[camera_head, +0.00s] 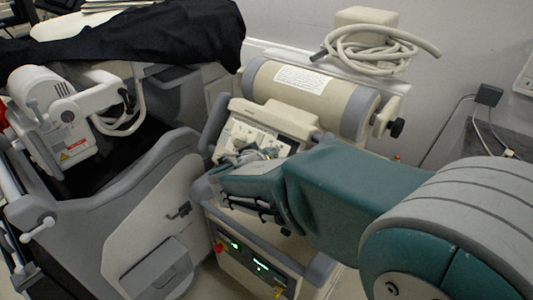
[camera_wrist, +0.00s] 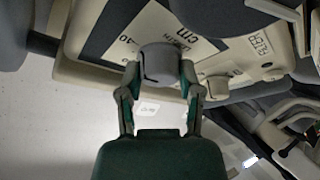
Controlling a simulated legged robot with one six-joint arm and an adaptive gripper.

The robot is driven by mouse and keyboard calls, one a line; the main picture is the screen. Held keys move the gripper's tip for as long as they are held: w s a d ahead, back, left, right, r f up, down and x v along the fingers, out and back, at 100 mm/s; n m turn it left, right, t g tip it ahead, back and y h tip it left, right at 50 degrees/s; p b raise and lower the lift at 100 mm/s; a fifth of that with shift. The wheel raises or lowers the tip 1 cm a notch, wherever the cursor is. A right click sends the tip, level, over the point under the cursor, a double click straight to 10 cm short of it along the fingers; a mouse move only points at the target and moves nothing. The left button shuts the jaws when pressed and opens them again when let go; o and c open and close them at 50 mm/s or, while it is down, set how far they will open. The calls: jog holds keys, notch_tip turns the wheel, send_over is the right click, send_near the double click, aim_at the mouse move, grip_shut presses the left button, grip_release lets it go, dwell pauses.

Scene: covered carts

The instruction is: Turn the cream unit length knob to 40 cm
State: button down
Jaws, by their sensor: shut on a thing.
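The cream unit (camera_head: 265,125) stands in the middle of the head view, with its control panel facing up toward my arm. In the wrist view the panel (camera_wrist: 108,75) carries a length scale in cm, with "40" and "10" marks partly legible. The length knob (camera_wrist: 160,62) is grey and round, below the "LENGTH cm" label. My gripper (camera_wrist: 158,80) has one finger on each side of this knob and is shut on it. A dark line shows on the knob's left side; its exact setting cannot be read. In the head view my gripper (camera_head: 248,160) hides the knob.
The large cream cylinder (camera_head: 312,95) is behind the panel. A cart with black cloth (camera_head: 150,40) stands to the left. Coiled cable (camera_head: 365,48) lies at the back.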

jog(key=shift+c, duration=1.3)
grip_release()
jog(key=shift+f, duration=0.3)
jog(key=shift+a+r, duration=0.1)
jog(key=shift+r, duration=0.1)
jog(key=shift+s+r, duration=0.1)
jog(key=shift+s, duration=0.1)
jog(key=v, duration=1.1)
jog(key=shift+s+a, duration=0.15)
jog(key=shift+s, duration=0.1)
